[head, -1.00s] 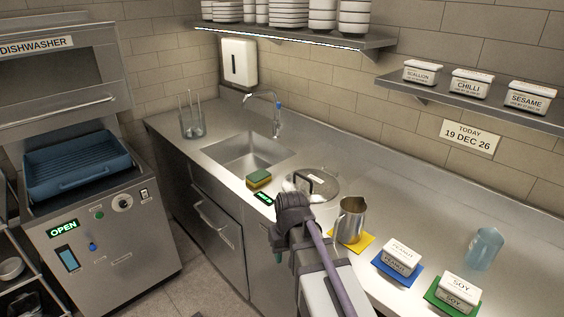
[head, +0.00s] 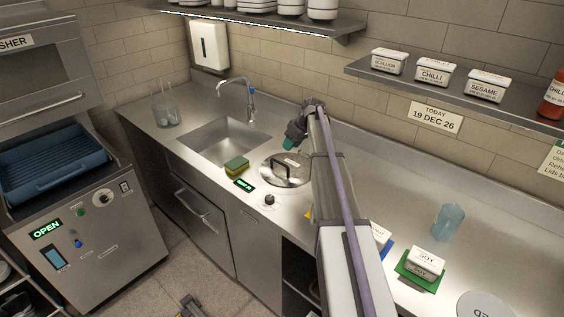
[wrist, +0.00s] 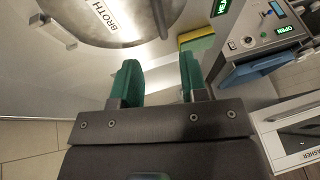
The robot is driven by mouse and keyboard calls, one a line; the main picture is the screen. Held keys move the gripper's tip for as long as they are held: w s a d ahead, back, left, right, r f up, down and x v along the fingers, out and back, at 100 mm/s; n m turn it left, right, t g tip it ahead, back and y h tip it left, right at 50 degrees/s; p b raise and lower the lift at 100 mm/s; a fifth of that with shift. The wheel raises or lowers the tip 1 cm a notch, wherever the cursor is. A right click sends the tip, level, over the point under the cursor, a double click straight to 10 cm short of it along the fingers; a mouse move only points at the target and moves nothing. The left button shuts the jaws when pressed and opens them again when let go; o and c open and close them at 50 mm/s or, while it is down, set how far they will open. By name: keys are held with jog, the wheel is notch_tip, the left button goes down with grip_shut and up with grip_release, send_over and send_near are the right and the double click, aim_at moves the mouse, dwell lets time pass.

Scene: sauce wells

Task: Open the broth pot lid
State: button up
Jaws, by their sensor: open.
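The broth pot lid (head: 299,174) is a round steel disc with a dark arched handle (head: 283,162), lying flat over the well in the counter. The wrist view shows the lid (wrist: 75,18) at the top, with its BROTH label (wrist: 113,18). My gripper (head: 293,143) is at the lid's far side in the head view, with teal fingertips. In the wrist view my gripper (wrist: 160,78) has its two fingers apart with nothing between them. The fingers appear apart from the handle. My arm covers part of the counter right of the lid.
A green and yellow sponge (head: 236,166) and a lit display (head: 244,185) lie left of the lid, by the sink (head: 223,140). A dark knob (head: 269,200) stands in front. A soy tub (head: 425,258) and blue cup (head: 448,221) are at right. A shelf (head: 440,88) overhangs the back.

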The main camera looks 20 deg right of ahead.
jog(key=b+x, duration=0.7)
jog(key=x, duration=0.2)
jog(key=shift+w+f, duration=0.1)
jog(key=shift+f, duration=0.1)
jog(key=shift+r, duration=0.15)
grip_shut()
